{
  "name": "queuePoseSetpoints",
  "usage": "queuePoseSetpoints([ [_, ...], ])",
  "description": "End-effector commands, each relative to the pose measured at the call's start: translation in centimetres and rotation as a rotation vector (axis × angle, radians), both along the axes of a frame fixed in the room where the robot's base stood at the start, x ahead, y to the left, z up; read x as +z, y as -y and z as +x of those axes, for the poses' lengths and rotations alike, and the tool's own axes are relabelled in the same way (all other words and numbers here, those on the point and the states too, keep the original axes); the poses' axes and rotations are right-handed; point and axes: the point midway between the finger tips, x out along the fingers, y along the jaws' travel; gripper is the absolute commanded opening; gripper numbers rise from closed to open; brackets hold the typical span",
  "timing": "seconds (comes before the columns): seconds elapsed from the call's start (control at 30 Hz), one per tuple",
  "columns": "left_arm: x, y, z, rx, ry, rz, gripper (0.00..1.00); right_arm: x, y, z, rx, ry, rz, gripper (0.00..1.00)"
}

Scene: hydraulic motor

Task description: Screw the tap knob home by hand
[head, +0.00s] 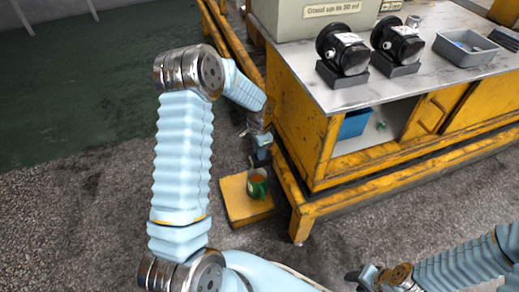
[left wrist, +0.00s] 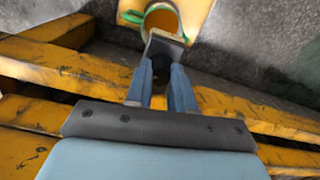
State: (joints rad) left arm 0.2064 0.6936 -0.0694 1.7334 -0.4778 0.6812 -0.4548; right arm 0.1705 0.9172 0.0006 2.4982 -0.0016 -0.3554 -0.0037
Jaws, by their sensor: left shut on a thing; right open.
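My left gripper (head: 262,145) points down beside the yellow bench's left end, above a bucket. In the left wrist view its two blue fingers (left wrist: 166,70) are shut on a small grey piece (left wrist: 165,41), which appears to be the tap knob. The fingers hide part of it, and its thread and seat cannot be made out. In the head view the arm and gripper hide the knob. My right gripper (head: 364,276) is at the bottom right, low over the floor, open and apart from the bench.
A bucket (head: 257,185) with a green rim and orange inside stands on a yellow block (head: 236,201) below my left gripper. The yellow bench (head: 298,135) is close on the right. Its top carries two black motors (head: 342,52) (head: 397,44) and a grey tray (head: 465,48). Floor at left is clear.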

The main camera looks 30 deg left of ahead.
Motion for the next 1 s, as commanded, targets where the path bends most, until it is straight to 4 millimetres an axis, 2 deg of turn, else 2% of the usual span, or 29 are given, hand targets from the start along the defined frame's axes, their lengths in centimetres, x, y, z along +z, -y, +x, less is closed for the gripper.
queuePoseSetpoints([
  [0.33,0.07,-0.05,0.07,-0.142,0.003,0.001,0.00,0.22,0.03,0.01,0.000,0.001,-0.001,0.43],
  [0.87,0.06,-0.02,0.07,-0.168,0.003,0.001,0.00,0.24,0.04,0.01,0.000,0.001,-0.001,0.43],
  [0.9,0.06,-0.02,0.07,-0.168,0.003,0.001,0.24,0.24,0.04,0.01,0.000,0.001,-0.001,0.43],
  [1.0,0.05,-0.02,0.06,-0.167,0.002,0.000,0.40,0.24,0.04,0.01,0.000,0.001,-0.001,0.43],
])
